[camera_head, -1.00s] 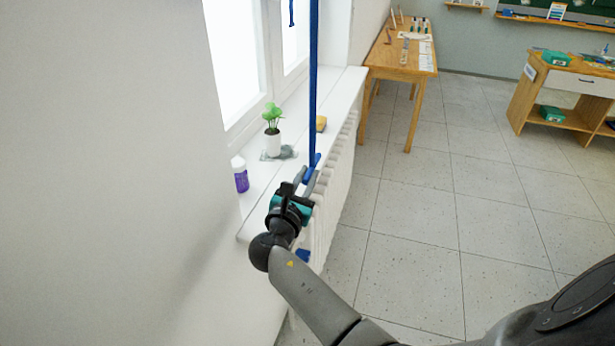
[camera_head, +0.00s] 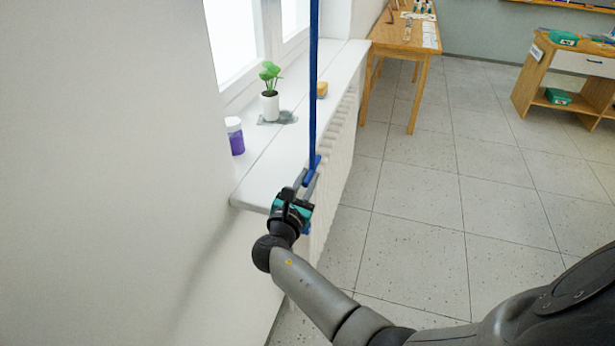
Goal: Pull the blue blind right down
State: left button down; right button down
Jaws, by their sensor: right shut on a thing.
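The blue blind (camera_head: 313,90) shows almost edge-on as a narrow blue strip. It hangs from the top of the picture down past the outer edge of the window sill. My right gripper (camera_head: 311,178) is shut on the blind's blue lower end (camera_head: 314,164), just in front of the sill's edge. The gripper hides part of that lower end. The upper end of the blind is out of the picture. My left gripper is not in view.
A wooden table (camera_head: 397,40) is beyond. Tiled floor (camera_head: 420,210) on the right is clear.

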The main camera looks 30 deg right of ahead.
jog(key=shift+f, duration=0.15)
jog(key=c, duration=0.8)
grip_release()
jog(key=shift+s, duration=0.1)
jog(key=p+v, duration=0.1)
jog(key=v, duration=1.4)
